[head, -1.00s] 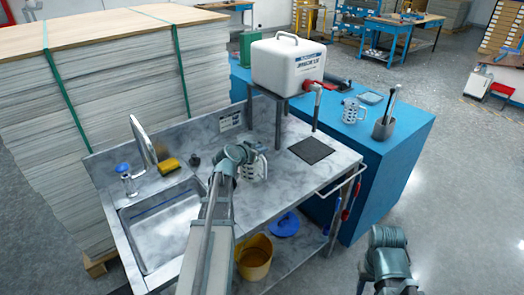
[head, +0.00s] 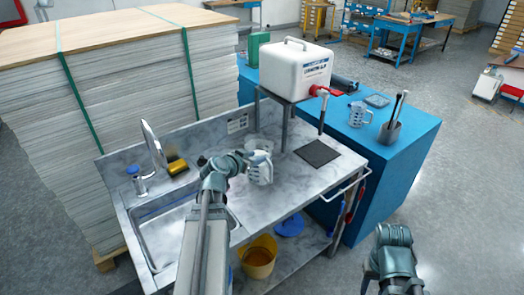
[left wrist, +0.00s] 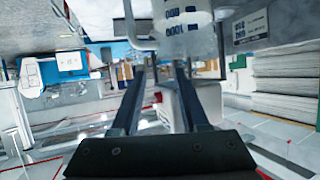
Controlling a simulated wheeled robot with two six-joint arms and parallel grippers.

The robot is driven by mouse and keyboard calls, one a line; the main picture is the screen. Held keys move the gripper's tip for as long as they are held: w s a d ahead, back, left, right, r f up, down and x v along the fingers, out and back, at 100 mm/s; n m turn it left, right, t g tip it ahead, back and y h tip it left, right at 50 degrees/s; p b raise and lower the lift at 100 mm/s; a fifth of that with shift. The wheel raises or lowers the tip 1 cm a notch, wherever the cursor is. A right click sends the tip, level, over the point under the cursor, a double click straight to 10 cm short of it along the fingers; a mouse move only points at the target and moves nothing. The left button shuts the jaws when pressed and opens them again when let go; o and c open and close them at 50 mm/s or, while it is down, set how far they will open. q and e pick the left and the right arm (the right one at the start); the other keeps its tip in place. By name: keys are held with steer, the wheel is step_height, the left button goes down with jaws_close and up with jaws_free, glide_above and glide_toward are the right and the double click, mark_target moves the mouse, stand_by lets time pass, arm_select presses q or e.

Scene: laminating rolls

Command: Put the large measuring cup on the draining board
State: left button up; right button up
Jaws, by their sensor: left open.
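A clear measuring cup with a handle (head: 260,170) stands on the grey sink worktop, the flat area right of the basin (head: 300,185). My left gripper (head: 243,157) is open, just left of this cup. In the left wrist view, its two fingers (left wrist: 160,75) are apart with nothing between them, and the cup (left wrist: 185,25) shows beyond their tips. Another measuring cup (head: 359,114) stands on the blue cabinet and looks smaller. My right gripper (head: 370,284) is low at the front right, away from both cups; its fingers are not clear.
The steel basin (head: 170,232) and tap (head: 152,142) lie left of my left arm. A white water canister (head: 292,68) stands on a raised stand behind the worktop. A dark mat (head: 317,153) lies right of the cup. The blue cabinet (head: 405,150) holds a utensil pot (head: 389,132).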

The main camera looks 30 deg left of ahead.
arm_select(q)
steer(key=v, duration=0.2)
steer(key=shift+s+r+p, duration=0.15)
steer(key=shift+s+p, duration=0.15)
steer(key=shift+s, duration=0.05)
steer(key=s+d+f+m+g+h, duration=0.15)
steer(key=d+f+g, duration=0.3)
steer(key=d, duration=0.85)
steer(key=s+d+f+m+g+h, duration=0.1)
steer(key=d+f+m+g+h, duration=0.3)
steer(key=d, duration=0.8)
steer(key=s+d+f+n+g+y, duration=0.1)
steer(key=s+d+f+g+y, duration=0.1)
steer(key=s+d, duration=0.3)
steer(key=s+d+f+n+g+y, duration=0.1)
steer(key=s+d+f+g+y, duration=0.1)
steer(key=s+d+y, duration=0.3)
steer(key=shift+s+d+g, duration=0.45)
steer(key=shift+s+d, duration=0.15)
steer(key=shift+s, duration=0.8)
steer(key=shift+f, duration=0.1)
